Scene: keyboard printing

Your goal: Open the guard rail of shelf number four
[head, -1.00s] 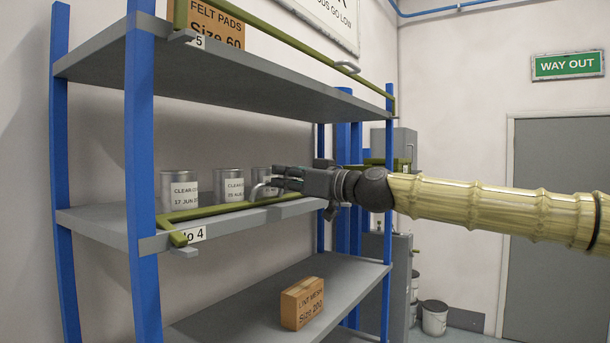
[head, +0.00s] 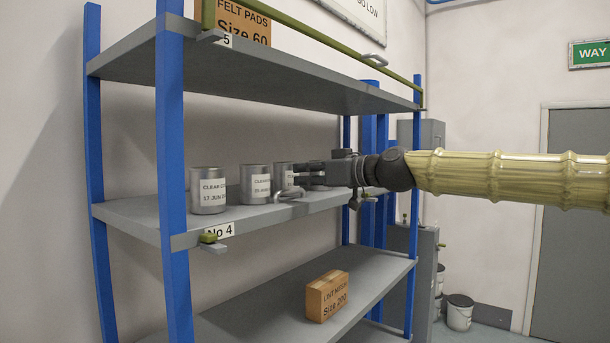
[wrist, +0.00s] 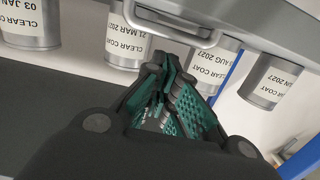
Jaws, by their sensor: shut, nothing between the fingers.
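Shelf number four (head: 130,216) is the grey middle board, with a "No 4" label (head: 220,231) at its left front. A short green end of its guard rail (head: 208,237) shows beside the label. The long green bar no longer shows along the front edge. A grey looped handle (head: 288,196) is at that edge, just below my gripper (head: 298,175); the handle also shows at the top of the wrist view (wrist: 180,27). My gripper is shut and empty, its fingers (wrist: 168,80) apart from the handle in the wrist view.
Several clear coat cans (head: 207,190) stand on shelf four near my fingers. The shelf above has a raised green rail (head: 310,34) and a felt pads box (head: 243,22). A cardboard box (head: 327,297) sits on the lower shelf. Blue posts (head: 172,180) frame the rack.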

